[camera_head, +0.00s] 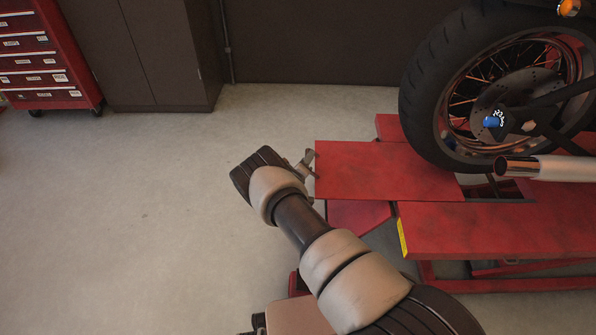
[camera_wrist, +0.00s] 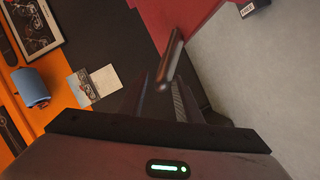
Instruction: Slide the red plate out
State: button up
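My gripper (camera_head: 307,164) is at the plate's left edge. In the wrist view, my gripper's two fingers (camera_wrist: 162,92) stand apart. A dark, narrow bar-like form (camera_wrist: 171,62) shows between and beyond them. I cannot tell whether it is the plate's edge or part of it. Contact between the fingers and the plate cannot be made out.
The motorcycle wheel (camera_head: 495,95) and exhaust pipe (camera_head: 545,168) stand over the lift. The lift's ramp deck (camera_head: 500,230) lies at the right. A red tool cabinet (camera_head: 42,60) and a brown cupboard (camera_head: 150,55) stand at the back left. The floor left of the plate is clear.

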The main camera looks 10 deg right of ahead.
jog(key=p+v, duration=0.4)
jog(key=v, duration=1.2)
jog(key=shift+a+r, duration=0.15)
jog(key=shift+r, duration=0.05)
jog(key=shift+s, duration=0.15)
